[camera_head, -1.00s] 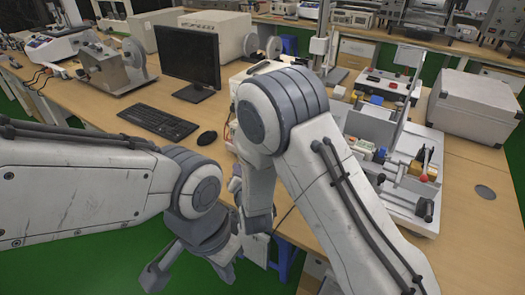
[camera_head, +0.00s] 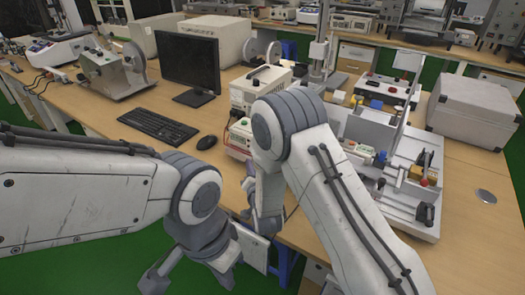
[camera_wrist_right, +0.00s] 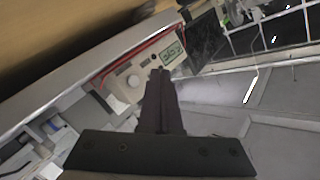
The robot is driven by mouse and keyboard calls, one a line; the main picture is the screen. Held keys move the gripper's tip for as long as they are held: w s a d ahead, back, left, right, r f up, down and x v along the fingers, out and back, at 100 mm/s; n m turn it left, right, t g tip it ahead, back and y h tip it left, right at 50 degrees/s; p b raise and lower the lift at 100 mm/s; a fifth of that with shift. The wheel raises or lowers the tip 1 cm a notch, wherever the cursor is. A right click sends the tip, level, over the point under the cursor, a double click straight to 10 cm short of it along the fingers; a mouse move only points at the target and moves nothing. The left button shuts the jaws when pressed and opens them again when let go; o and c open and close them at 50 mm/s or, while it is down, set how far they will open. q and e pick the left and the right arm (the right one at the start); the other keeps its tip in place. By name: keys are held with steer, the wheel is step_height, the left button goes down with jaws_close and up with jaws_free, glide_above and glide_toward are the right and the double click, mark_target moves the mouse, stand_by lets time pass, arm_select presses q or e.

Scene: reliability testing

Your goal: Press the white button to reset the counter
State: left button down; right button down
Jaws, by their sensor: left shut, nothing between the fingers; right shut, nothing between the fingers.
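In the right wrist view a small panel (camera_wrist_right: 120,77) with red edging carries a round white button (camera_wrist_right: 133,81), a small dark knob and a green display (camera_wrist_right: 172,54). My right gripper (camera_wrist_right: 160,72) is shut and empty. Its dark fingertips appear just right of the white button in that view; the gap in depth cannot be told. In the head view my right gripper (camera_head: 268,226) hangs at the table's front edge, partly hidden by its arm. My left gripper (camera_head: 154,282) is shut and empty, low in front of the table.
A white instrument (camera_head: 240,134) with a green button stands behind my right arm on the table. A fixture (camera_head: 405,190) stands to the right, beside a grey case (camera_head: 475,105). A monitor (camera_head: 189,60), keyboard (camera_head: 158,125) and mouse (camera_head: 207,142) are at the left.

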steer(key=shift+w+d, duration=0.7)
steer(key=shift+w, duration=0.25)
steer(key=shift+w+d, duration=0.7)
steer(key=shift+w, duration=0.25)
steer(key=shift+w+d+b, duration=0.1)
steer(key=shift+b, duration=0.3)
steer(key=shift+w+d, duration=0.15)
steer(key=shift+w, duration=0.05)
stand_by(0.3)
steer(key=shift+w+d, duration=0.2)
steer(key=shift+w, duration=0.1)
stand_by(0.7)
steer(key=shift+s+a, duration=0.1)
steer(key=shift+s+a+b, duration=0.35)
steer(key=shift+s+b, duration=0.05)
steer(key=shift+s, duration=0.15)
